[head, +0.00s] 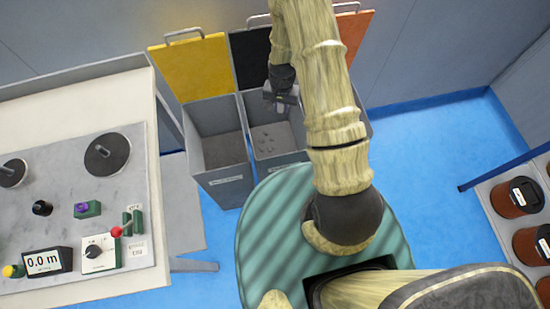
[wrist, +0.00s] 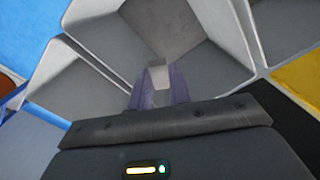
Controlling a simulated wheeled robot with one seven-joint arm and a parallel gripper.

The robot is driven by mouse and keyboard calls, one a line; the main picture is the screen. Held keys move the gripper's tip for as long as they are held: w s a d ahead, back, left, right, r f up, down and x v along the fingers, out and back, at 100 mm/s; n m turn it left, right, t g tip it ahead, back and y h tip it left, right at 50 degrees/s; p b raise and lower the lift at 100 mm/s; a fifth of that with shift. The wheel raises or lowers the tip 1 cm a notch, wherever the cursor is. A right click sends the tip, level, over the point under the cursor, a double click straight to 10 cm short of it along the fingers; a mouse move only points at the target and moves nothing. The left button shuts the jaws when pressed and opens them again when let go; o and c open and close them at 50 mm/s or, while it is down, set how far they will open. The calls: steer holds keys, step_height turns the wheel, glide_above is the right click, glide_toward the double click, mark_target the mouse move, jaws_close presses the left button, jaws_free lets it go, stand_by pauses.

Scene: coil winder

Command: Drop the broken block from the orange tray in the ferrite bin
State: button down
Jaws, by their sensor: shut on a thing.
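My gripper (head: 281,106) hangs low over the middle bin (head: 282,162), the one with the raised black lid (head: 250,60). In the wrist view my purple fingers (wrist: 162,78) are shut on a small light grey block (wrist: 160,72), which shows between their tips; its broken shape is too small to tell. Below the fingers is the grey inside of a bin (wrist: 190,22). The bin labels are too small to read, so which is the ferrite bin cannot be told. No orange tray is in view.
A bin with a raised yellow lid (head: 190,68) stands to the left. A bin with an orange lid (head: 355,38) stands to the right, mostly hidden by my arm. A bench with a control panel (head: 75,215) is at left; dark-lidded brown jars (head: 517,197) are at right.

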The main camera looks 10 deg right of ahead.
steer(key=shift+r+m, duration=0.2)
steer(key=shift+m, duration=0.1)
step_height(320, 180, down, 6)
steer(key=b, duration=0.5)
stand_by(0.4)
steer(key=c, duration=1.2)
jaws_free()
steer(key=shift+w, duration=0.1)
step_height(320, 180, up, 17)
steer(key=p, duration=0.1)
steer(key=shift+r, duration=0.2)
